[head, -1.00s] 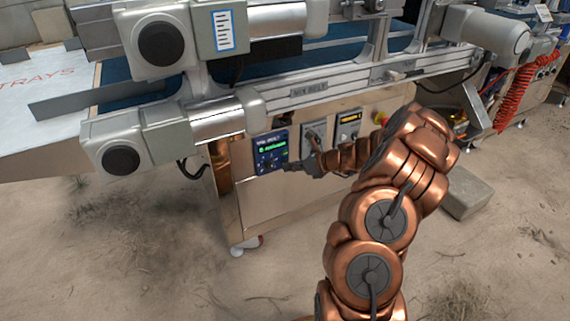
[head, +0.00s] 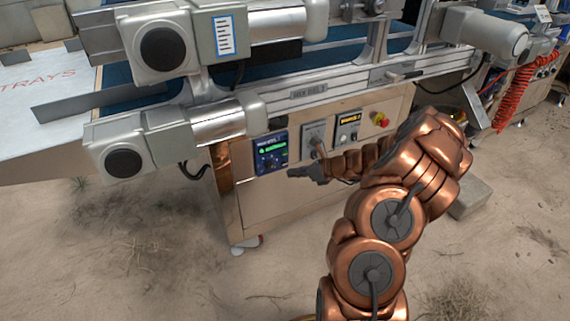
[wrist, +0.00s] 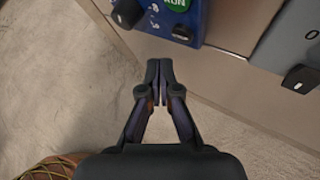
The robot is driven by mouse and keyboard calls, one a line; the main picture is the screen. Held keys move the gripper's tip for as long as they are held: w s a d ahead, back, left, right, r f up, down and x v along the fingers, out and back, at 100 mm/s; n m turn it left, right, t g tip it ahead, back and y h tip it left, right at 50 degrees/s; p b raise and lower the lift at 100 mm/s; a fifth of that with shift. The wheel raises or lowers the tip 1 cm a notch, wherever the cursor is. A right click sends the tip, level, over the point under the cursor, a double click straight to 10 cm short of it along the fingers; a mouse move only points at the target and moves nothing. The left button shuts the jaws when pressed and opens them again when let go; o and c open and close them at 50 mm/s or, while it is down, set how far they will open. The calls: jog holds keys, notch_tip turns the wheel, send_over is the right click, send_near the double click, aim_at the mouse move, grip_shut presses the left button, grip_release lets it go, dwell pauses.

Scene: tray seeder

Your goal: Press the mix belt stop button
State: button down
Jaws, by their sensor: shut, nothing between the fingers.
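The blue control panel (head: 270,153), with a lit green display, is on the front of the mix belt cabinet. In the wrist view the panel's lower part (wrist: 200,17) shows a green RUN button (wrist: 177,3) cut by the top edge, and black knobs (wrist: 127,13). No stop button can be made out on it. My gripper (head: 292,173) is shut and empty, just below and right of the panel in the head view. In the wrist view the fingertips (wrist: 160,68) sit together below the panel, apart from it in the picture.
A grey panel with a black knob (wrist: 300,78) is right of the blue panel. A panel with an amber display (head: 348,120) and a red knob on yellow (head: 380,118) are further right. The conveyor motor (head: 122,160) juts out at left.

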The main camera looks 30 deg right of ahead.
jog(key=s+p, duration=0.1)
jog(key=s, duration=0.3)
jog(key=shift+s+a, duration=0.1)
jog(key=shift+a, duration=0.1)
dwell(0.8)
